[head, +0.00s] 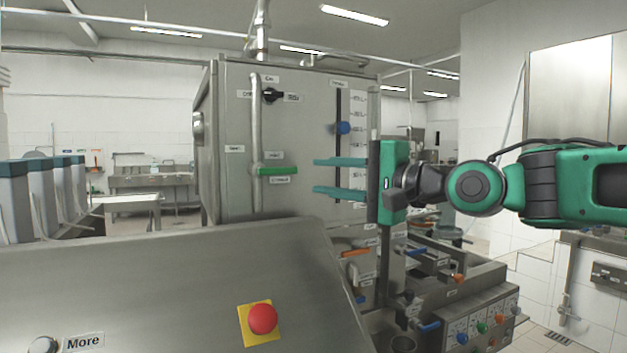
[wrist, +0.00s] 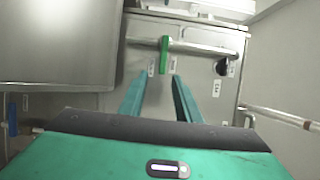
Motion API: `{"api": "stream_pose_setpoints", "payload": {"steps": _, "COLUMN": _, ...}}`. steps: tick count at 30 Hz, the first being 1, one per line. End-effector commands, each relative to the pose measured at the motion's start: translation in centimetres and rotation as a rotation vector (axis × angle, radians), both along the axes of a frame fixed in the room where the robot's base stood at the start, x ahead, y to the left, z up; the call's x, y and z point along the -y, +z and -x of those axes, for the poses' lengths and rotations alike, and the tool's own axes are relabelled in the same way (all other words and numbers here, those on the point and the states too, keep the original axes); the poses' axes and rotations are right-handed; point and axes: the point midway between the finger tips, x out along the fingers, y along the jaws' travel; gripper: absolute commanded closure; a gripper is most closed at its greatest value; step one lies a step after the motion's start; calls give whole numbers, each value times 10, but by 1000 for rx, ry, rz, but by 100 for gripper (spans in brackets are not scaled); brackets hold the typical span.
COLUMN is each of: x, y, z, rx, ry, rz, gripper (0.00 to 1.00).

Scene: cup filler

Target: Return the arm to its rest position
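My gripper (head: 340,177) is in front of the grey metal cup filler cabinet (head: 228,185) in the head view, with its two teal fingers pointing left. The fingers are spread apart with nothing between them. In the wrist view my gripper (wrist: 161,95) also shows open. The green handle (head: 279,170) on the vertical pipe lies beyond the fingertips, apart from them in the head view. In the wrist view the green handle (wrist: 164,55) appears ahead, between the lines of the fingers. My green and black arm reaches in from the right.
A black knob (head: 272,95) and a blue knob (head: 343,128) are on the cabinet. A sloped metal panel with a red button (head: 262,318) stands in front. A lower unit with coloured knobs (head: 482,327) is below my gripper. Open air surrounds the arm at right.

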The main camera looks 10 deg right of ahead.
Motion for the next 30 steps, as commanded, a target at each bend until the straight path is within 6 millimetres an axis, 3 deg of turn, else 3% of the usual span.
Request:
{"api": "stream_pose_setpoints", "payload": {"steps": 11, "x": 2, "y": -1, "z": 2, "rx": -1, "ry": -2, "rz": 2, "gripper": 70}}
{"api": "stream_pose_setpoints", "payload": {"steps": 14, "x": 7, "y": -9, "z": 0, "rx": -8, "ry": -17, "rz": 33, "gripper": 70}}
{"api": "stream_pose_setpoints", "payload": {"steps": 17, "x": 22, "y": -33, "z": -4, "rx": -31, "ry": -53, "rz": 117, "gripper": 70}}
{"api": "stream_pose_setpoints", "payload": {"steps": 23, "x": 77, "y": -111, "z": -4, "rx": -134, "ry": -145, "rz": 396, "gripper": 70}}
{"api": "stream_pose_setpoints", "payload": {"steps": 30, "x": 147, "y": -203, "z": 26, "rx": -312, "ry": -176, "rz": 713, "gripper": 70}}
